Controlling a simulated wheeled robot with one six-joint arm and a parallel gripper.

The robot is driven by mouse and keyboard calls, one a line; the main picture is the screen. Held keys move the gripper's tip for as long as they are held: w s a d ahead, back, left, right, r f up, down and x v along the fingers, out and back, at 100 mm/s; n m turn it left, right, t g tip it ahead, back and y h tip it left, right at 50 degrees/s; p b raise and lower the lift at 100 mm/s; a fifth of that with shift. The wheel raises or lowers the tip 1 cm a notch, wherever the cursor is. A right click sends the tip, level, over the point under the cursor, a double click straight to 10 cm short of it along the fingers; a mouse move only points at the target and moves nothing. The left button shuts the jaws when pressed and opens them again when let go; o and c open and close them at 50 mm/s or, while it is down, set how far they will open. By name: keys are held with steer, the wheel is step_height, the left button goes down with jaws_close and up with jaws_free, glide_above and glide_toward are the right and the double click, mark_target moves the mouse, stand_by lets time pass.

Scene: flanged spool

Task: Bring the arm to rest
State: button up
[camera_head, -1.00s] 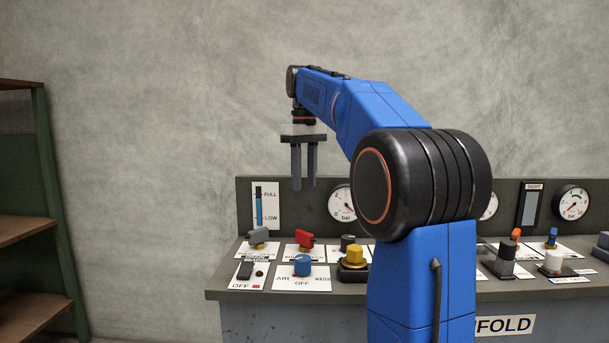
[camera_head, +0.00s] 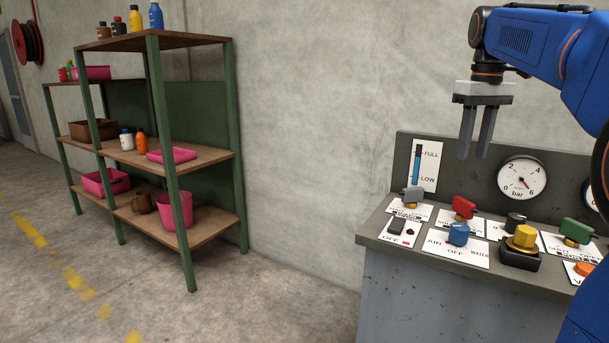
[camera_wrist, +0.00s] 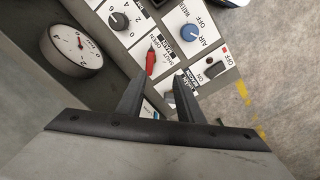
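My gripper (camera_head: 476,132) hangs from my blue arm at the upper right of the head view, fingers pointing down. It is above the left end of the control panel (camera_head: 372,236) and touches nothing. Its two fingers are apart with an empty gap. In the wrist view my gripper (camera_wrist: 158,92) also shows two separate fingers with nothing between them. Below them lie the red valve handle (camera_wrist: 151,62) and the blue knob (camera_wrist: 191,34) of the panel.
The panel carries a pressure gauge (camera_head: 522,178), a level gauge (camera_head: 417,165), a yellow knob (camera_head: 525,236) and a green handle (camera_head: 576,230). A green-posted shelf (camera_head: 205,158) with bottles and pink bins stands left. A hose reel (camera_head: 28,42) hangs far left. Floor between shelf and panel is clear.

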steer(key=s+a+f, duration=0.2)
steer(key=s+f, duration=0.2)
steer(key=s+a+f+t, duration=0.1)
steer(key=s+a+f, duration=0.2)
steer(key=s+f, duration=0.1)
steer(key=s+a+f+m+t, duration=0.1)
steer(key=s+a+f, duration=0.2)
steer(key=s+f, duration=0.1)
steer(key=shift+s+a, duration=0.25)
steer(key=shift+s, duration=0.6)
steer(key=s+a+f+t, duration=0.1)
steer(key=s+a+f, duration=0.1)
steer(key=s+f, duration=0.5)
steer(key=s+a+f+m+t, duration=0.1)
steer(key=s+f, duration=0.5)
steer(key=f, duration=0.6)
steer(key=shift+s+a+f, duration=0.15)
steer(key=shift+s+a, duration=0.25)
steer(key=shift+a, duration=0.4)
